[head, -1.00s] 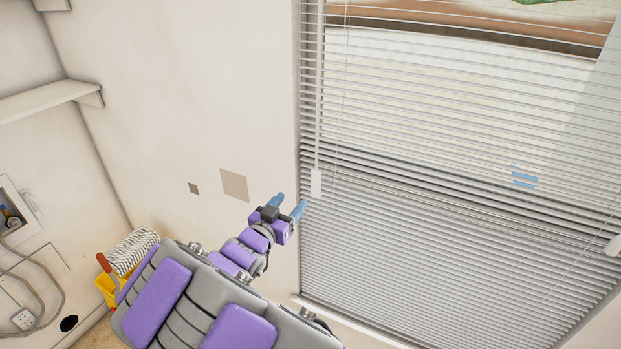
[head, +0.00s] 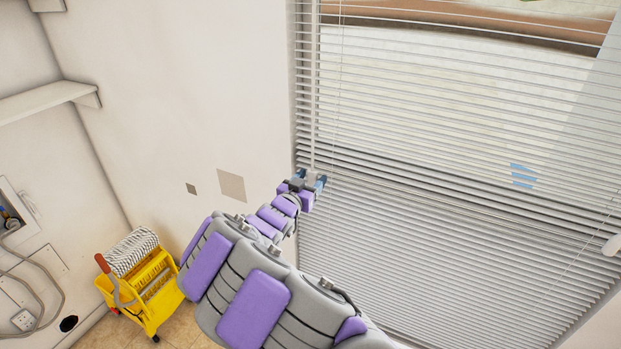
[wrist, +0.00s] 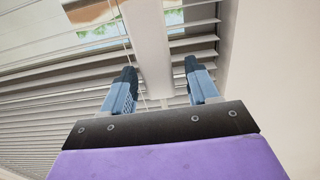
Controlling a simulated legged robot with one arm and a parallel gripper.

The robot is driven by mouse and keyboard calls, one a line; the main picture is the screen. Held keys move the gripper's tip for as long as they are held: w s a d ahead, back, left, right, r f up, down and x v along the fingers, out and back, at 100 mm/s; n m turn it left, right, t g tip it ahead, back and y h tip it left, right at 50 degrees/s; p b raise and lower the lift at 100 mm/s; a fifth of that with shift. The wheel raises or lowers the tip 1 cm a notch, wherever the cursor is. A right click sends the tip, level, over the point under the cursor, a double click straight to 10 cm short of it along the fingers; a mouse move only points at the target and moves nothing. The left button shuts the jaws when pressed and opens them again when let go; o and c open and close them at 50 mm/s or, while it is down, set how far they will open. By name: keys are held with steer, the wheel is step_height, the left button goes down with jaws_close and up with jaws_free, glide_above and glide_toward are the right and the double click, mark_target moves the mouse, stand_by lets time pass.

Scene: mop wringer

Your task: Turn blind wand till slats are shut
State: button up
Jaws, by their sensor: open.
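The blind wand (head: 314,100) hangs down the left side of the window blind (head: 450,130), a long pale rod. My gripper (head: 313,180) is at the wand's lower end and hides the wand's white handle in the head view. In the wrist view the wand (wrist: 147,45) runs down between the two blue fingers of my gripper (wrist: 165,88). The fingers are apart, with visible gaps on both sides of the wand. The slats are tilted open, and the outside shows between them in the upper part.
A thin cord (head: 338,90) hangs just right of the wand. A yellow mop bucket (head: 150,290) with a wringer stands on the floor at lower left. A shelf (head: 50,100) juts from the left wall.

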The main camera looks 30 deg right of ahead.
steer(key=shift+w+d, duration=0.25)
steer(key=shift+d, duration=0.5)
steer(key=shift+a, duration=0.65)
steer(key=c, duration=0.3)
steer(key=shift+s+d+r, duration=0.1)
steer(key=shift+d, duration=0.15)
steer(key=c, duration=0.7)
